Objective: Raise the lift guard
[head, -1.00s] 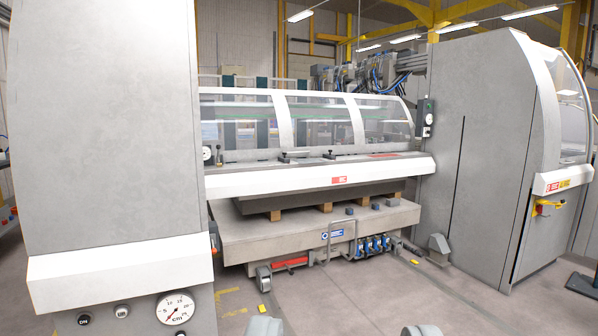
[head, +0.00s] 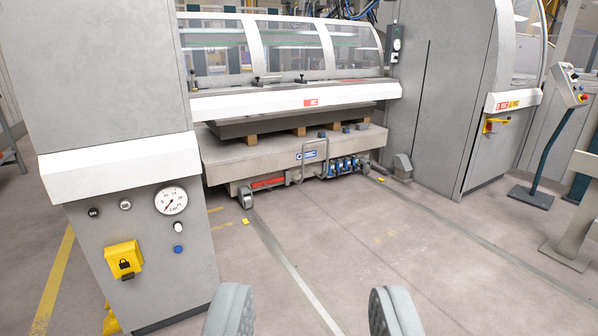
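The guard, which I take to be the lift guard (head: 257,40), is a curved clear cover with white ribs between two grey cabinets. Two small dark handles or knobs stand along the ledge at the guard's foot. My gripper (head: 312,312) shows at the bottom edge as two grey padded fingers, wide apart with bare floor between them. It is empty and well short of the machine.
The left grey cabinet (head: 105,90) carries a round dial (head: 171,200), several buttons and a yellow lock box (head: 124,260). A wheeled cart (head: 225,160) stands under the beam. A control pedestal (head: 545,150) stands at the right. The floor ahead is clear.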

